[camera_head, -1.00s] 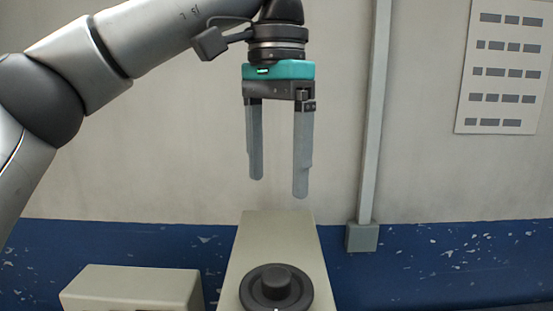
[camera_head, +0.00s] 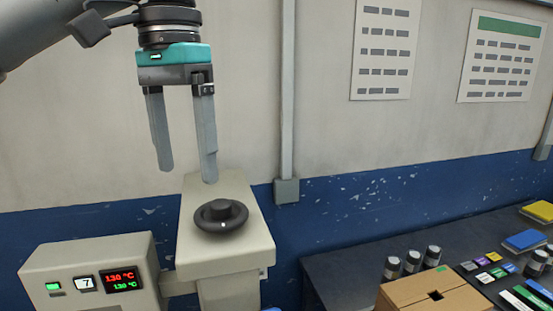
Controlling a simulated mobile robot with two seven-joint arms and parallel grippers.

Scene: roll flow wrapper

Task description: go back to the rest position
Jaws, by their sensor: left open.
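My left gripper (camera_head: 187,177) hangs from the arm at the upper left, fingers pointing down. Its two grey fingers are apart with nothing between them. It appears above the beige machine column (camera_head: 228,258), which has a black round knob (camera_head: 221,215) on its top. The fingertips look clear of the knob. My right gripper is not in view.
A beige control box (camera_head: 80,265) with red and green temperature readouts stands at the lower left. At the right a dark table (camera_head: 340,262) holds a cardboard box (camera_head: 432,293), several dark jars, small coloured cards and a blue pad (camera_head: 525,241). A vertical conduit (camera_head: 288,100) runs down the wall.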

